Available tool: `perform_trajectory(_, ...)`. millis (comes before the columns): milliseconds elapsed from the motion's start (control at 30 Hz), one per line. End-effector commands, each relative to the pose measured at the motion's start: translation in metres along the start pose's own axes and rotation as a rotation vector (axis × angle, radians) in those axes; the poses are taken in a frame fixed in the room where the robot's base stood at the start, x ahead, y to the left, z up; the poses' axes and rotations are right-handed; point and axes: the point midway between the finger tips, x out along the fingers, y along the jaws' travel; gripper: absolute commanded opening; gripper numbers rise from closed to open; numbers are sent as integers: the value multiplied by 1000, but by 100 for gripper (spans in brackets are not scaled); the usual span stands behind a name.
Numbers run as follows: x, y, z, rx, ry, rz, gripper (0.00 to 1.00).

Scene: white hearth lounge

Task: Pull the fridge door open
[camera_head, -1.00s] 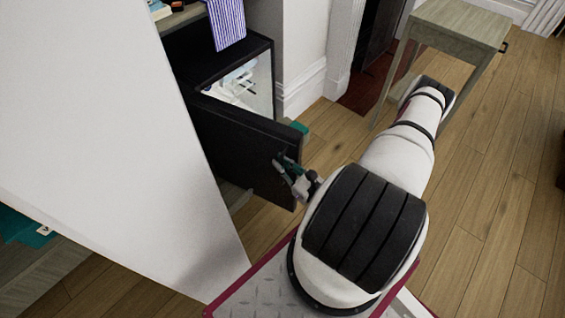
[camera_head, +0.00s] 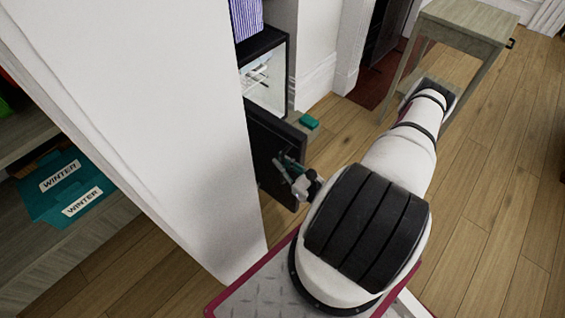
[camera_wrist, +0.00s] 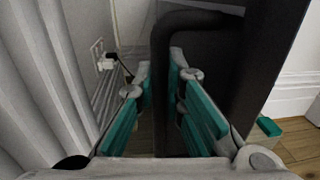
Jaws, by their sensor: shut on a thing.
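The black fridge door (camera_head: 270,150) stands open, swung out from the small black fridge with a white interior (camera_head: 266,84). My gripper (camera_head: 292,172) is at the door's outer face near its free edge, shut on the door handle. In the wrist view my gripper (camera_wrist: 160,88) has its teal-padded fingers close around the dark bent bar of the handle (camera_wrist: 165,45). The exact contact at the fingertips is partly hidden. The white panel in front hides part of the door and fridge in the head view.
A tall white panel (camera_head: 150,110) stands close on the left. A teal item (camera_head: 308,122) lies behind the door. A wooden side table (camera_head: 465,25) stands at the back right.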

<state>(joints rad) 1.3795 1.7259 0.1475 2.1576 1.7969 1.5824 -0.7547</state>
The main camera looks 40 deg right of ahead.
Motion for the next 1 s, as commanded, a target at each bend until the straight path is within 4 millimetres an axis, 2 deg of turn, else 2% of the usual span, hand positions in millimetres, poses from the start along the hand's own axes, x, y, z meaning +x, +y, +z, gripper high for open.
perform_trajectory(133, 0, 0, 0, 1, 0, 1, 0)
perform_trajectory(200, 0, 0, 0, 0, 0, 1, 22)
perform_trajectory(267, 0, 0, 0, 0, 0, 1, 31)
perform_trajectory(533, 0, 0, 0, 0, 0, 0, 31)
perform_trajectory(667, -7, 0, 0, 0, 2, -1, 31)
perform_trajectory(767, -20, 0, -1, -1, 2, -1, 31)
perform_trajectory(1000, -69, -1, -1, 1, 3, -3, 31)
